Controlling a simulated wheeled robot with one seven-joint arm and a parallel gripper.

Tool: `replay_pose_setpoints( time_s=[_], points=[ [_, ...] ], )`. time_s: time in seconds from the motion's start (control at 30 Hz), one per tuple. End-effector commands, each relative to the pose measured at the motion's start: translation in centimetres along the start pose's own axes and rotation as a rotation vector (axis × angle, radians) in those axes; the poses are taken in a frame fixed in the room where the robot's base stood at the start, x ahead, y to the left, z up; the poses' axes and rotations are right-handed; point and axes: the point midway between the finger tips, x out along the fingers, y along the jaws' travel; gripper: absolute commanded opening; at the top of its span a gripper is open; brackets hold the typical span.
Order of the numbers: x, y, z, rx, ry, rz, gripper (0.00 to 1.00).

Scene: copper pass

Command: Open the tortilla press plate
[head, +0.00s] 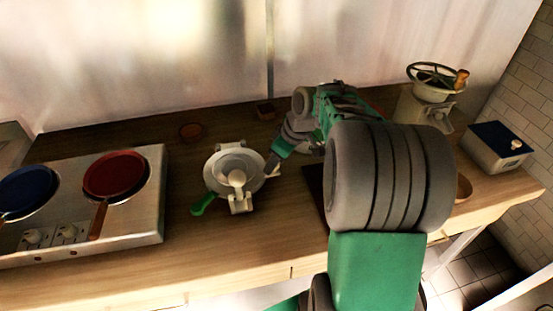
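The tortilla press (222,169) is a round, pale metal press in the middle of the wooden counter. Its upper plate appears to lie flat, with a pale knob-like part on top and brackets at its far and near edges. A green-ended handle (204,204) sticks out at its lower left. My gripper (272,166) is at the right edge of the press, close to a small pale tab there. I cannot tell whether it touches it. The fingers are small and partly hidden, so their opening does not show. My arm hides the counter to the right.
A steel stove with a red pan (115,174) and a blue pan (27,189) stands at left. A hand-wheel grinder (433,82) and a blue-lidded box (499,146) stand at right. The counter in front of the press is clear.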

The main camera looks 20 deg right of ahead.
Motion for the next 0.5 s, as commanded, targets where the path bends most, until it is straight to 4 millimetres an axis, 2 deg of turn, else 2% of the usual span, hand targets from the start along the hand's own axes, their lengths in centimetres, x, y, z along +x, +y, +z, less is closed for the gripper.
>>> replay_pose_setpoints(
  time_s=[0.13, 0.5],
  points=[
    [-0.02, 0.0, 0.0, 0.001, 0.0, 0.0, 0.5],
    [-0.06, 0.0, -0.02, 0.001, 0.0, 0.001, 0.19]
  ],
)
